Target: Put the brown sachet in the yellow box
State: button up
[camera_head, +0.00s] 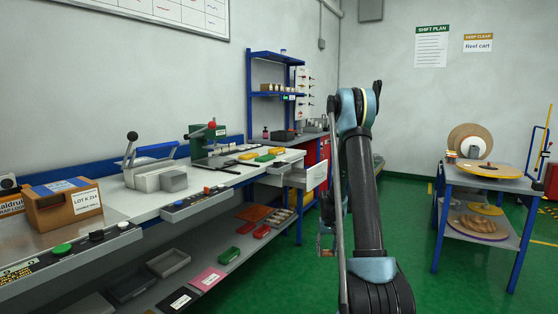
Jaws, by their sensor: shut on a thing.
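My arm rises in front of the camera and bends over at the top. What looks like my gripper (325,243) shows only partly, low beside the arm's left edge, right of the bench and apart from the boxes.
The long bench carries a brown carton (64,205), a grey-white press fixture (155,172), a green press (208,145) and button panels. Trays lie on its lower shelf (215,256). A reel cart (488,182) stands at right. Green floor between is clear.

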aim_at(277, 153)
jog(key=z, duration=0.45)
jog(key=i, duration=1.75)
jog(key=u, duration=0.75)
